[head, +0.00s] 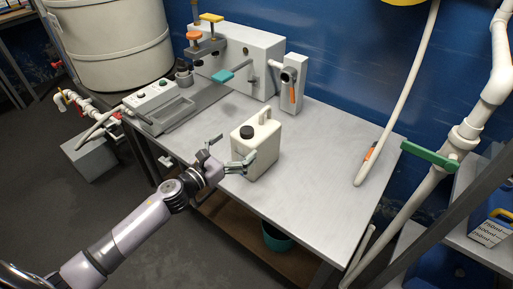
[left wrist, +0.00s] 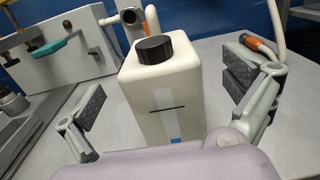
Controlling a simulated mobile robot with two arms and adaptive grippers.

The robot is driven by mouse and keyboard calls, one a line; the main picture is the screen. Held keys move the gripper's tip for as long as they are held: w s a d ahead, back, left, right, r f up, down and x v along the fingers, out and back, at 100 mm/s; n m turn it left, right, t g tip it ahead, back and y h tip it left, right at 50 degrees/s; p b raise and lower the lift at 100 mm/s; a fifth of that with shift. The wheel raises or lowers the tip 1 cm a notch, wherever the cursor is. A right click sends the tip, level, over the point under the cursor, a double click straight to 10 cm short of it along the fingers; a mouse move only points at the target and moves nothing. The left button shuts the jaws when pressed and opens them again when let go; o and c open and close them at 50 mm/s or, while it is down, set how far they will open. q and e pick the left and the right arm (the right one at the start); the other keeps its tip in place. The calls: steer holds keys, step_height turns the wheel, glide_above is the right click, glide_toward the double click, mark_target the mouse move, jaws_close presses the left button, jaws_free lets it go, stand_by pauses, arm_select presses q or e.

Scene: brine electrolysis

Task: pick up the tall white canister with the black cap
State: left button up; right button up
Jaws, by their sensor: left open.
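The tall white canister (head: 257,148) with a black cap (head: 246,132) stands upright on the grey worktable (head: 320,190). In the left wrist view the canister (left wrist: 165,95) fills the middle, with its black cap (left wrist: 154,49) on top and a pale strip with a dark line on its front. My left gripper (head: 231,151) is open at the near side of the canister. In the left wrist view its two fingers (left wrist: 167,100) stand wide apart, one to each side of the canister, with gaps between. My right gripper is not in view.
A white press-like machine (head: 240,62) with a teal handle (head: 232,74) stands at the table's back left. A control box (head: 152,97) sits at the left edge. A white hose (head: 385,135) hangs at the right. The table right of the canister is clear.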

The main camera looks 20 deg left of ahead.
mark_target(240, 141)
arm_select(q)
steer(key=shift+x, duration=1)
steer(key=shift+w+d+r+p, duration=0.1)
steer(key=shift+w+p, duration=0.2)
steer(key=shift+w, duration=0.2)
steer(key=p+x, duration=0.1)
steer(key=x, duration=0.2)
steer(key=shift+w, duration=0.3)
steer(key=shift+w+d, duration=0.2)
steer(key=shift+w, duration=0.25)
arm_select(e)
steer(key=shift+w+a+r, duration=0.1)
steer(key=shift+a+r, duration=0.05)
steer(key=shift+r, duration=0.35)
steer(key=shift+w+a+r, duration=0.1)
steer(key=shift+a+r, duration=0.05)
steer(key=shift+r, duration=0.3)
arm_select(q)
steer(key=shift+c, duration=0.5)
steer(key=c, duration=1.7)
steer(key=shift+r, duration=0.15)
steer(key=shift+c, duration=0.4)
